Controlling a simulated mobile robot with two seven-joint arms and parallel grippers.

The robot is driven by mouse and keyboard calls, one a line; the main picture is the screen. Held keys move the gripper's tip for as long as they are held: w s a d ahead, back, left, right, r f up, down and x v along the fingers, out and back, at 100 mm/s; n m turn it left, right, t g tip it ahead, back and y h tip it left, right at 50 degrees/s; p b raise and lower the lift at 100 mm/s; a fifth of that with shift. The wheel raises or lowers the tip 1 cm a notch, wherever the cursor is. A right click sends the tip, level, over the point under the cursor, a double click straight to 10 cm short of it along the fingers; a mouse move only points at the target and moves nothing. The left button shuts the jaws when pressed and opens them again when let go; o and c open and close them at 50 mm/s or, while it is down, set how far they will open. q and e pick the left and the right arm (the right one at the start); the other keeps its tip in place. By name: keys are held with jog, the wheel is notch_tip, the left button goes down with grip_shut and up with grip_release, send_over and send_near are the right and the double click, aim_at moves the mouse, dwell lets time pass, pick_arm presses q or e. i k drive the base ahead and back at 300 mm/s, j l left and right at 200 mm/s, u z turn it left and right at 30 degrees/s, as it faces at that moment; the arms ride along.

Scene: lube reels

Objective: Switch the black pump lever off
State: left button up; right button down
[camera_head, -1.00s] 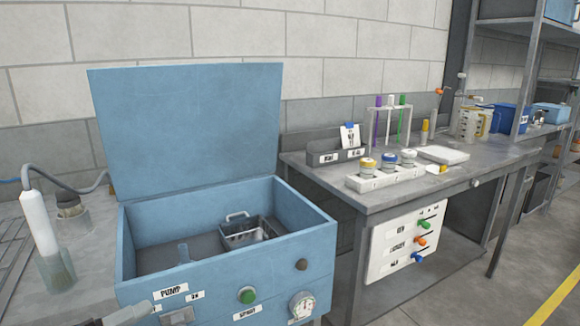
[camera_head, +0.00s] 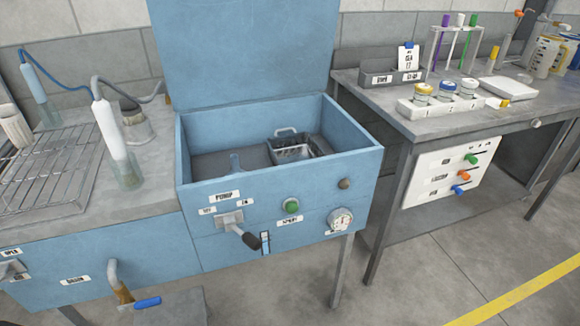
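The black pump lever (camera_head: 248,239) is on the front of the blue parts-washer box (camera_head: 190,245), below a label reading PUMP (camera_head: 224,196). Its grey stem comes out of a grey metal plate (camera_head: 229,219), and its black handle points down and to the right. Two small labels sit above the plate, one at the left (camera_head: 207,211) and one at the right (camera_head: 243,202); their print is too small to read surely. Neither of my grippers shows in the head view.
A green button (camera_head: 292,205) and a round gauge (camera_head: 340,219) are right of the lever. The box lid (camera_head: 245,50) stands open. A pipe with a blue-handled valve (camera_head: 147,302) is at the lower left. A workbench (camera_head: 400,125) stands at the right.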

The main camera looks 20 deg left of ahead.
aim_at(249, 240)
jog(key=i+l, duration=0.45)
jog(key=i+l+u, duration=0.1)
jog(key=i+l, duration=0.4)
jog(key=l, duration=0.15)
jog(key=l+u, duration=0.1)
jog(key=u, duration=1.9)
jog(key=i+l, duration=0.05)
